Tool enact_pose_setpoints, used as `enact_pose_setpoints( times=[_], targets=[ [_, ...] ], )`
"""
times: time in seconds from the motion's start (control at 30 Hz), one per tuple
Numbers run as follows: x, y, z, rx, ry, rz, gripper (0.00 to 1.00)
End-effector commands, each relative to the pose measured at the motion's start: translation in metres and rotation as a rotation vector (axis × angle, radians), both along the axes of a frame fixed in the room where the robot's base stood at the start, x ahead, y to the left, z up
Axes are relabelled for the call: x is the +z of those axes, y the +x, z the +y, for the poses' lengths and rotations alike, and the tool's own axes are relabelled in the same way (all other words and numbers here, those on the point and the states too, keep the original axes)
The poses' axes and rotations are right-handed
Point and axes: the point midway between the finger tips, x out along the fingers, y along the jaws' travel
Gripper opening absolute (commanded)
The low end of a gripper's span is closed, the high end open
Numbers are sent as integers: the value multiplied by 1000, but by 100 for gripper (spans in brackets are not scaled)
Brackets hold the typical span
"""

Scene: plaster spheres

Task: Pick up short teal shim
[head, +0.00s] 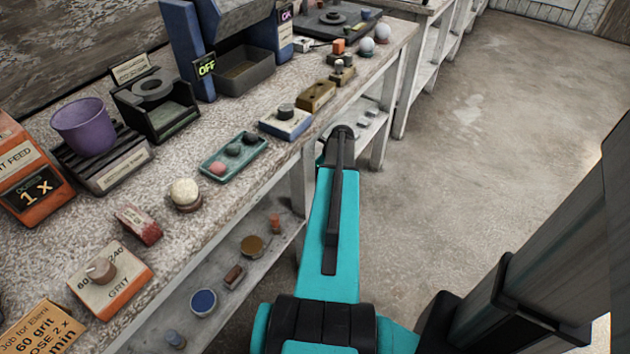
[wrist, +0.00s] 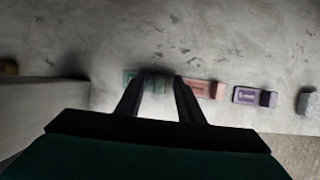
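A teal block (wrist: 157,83), which looks like the shim, lies on a pale surface in the wrist view, with part of it showing between my fingertips. My gripper (wrist: 154,88) is open, with one dark finger on each side of the block's visible middle. The picture is dim and blurred there, so I cannot tell whether the fingers touch it. A bit of teal also shows left of the left finger. In the head view my gripper and the teal shim are hidden beyond my teal arm and the bench edge.
Right of the shim in the wrist view are a salmon block (wrist: 205,89), close to the right finger, a purple block (wrist: 250,95) and a grey block (wrist: 309,103). A pale wall or board (wrist: 40,115) stands at left. In the head view, the crowded bench (head: 225,205) overhangs a lower shelf (head: 262,275).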

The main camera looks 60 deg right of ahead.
Motion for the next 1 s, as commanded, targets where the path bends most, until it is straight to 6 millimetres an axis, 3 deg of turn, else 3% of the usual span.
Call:
enact_pose_setpoints(
  times=[0.17, 0.4, 0.77, 1.0],
  targets=[
    [0, 0, 0, 0, 0, 0, 34],
    [0, -1, 0, 0, 0, 0, 0],
    [2, -1, 0, -1, 0, 0, 0],
    [18, -1, 0, -1, -2, 0, 0]
  ],
)
